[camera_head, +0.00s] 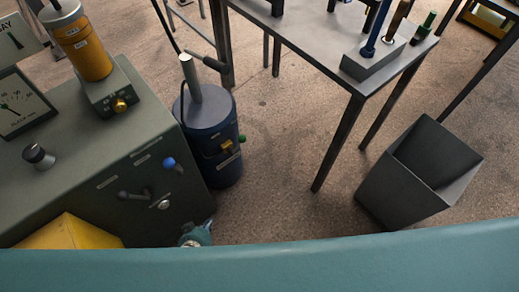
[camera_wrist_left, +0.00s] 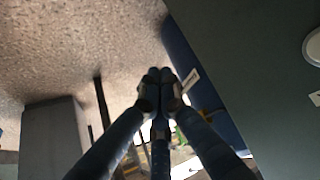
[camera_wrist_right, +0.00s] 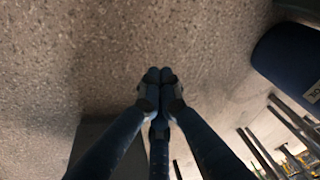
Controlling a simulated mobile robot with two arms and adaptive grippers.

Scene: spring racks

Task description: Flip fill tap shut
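A grey-green cabinet (camera_head: 95,165) stands at the left. Its front panel carries a black lever handle (camera_head: 132,195), a blue knob (camera_head: 170,163) and a round silver fitting (camera_head: 163,204), with small labels too small to read. I cannot tell which of these is the fill tap. My left gripper (camera_head: 196,234) shows only partly below the panel's right corner, apart from the controls. In the left wrist view the left gripper's fingers (camera_wrist_left: 159,76) are together with nothing between them. My right gripper's fingers (camera_wrist_right: 160,76) are also together and empty, above the floor.
A dark blue cylinder (camera_head: 213,150) with a lever stands right of the cabinet. A grey table (camera_head: 310,35) bears a block with handled tools (camera_head: 375,60). An open grey bin (camera_head: 400,195) stands at the right. Bare floor (camera_head: 280,190) lies between.

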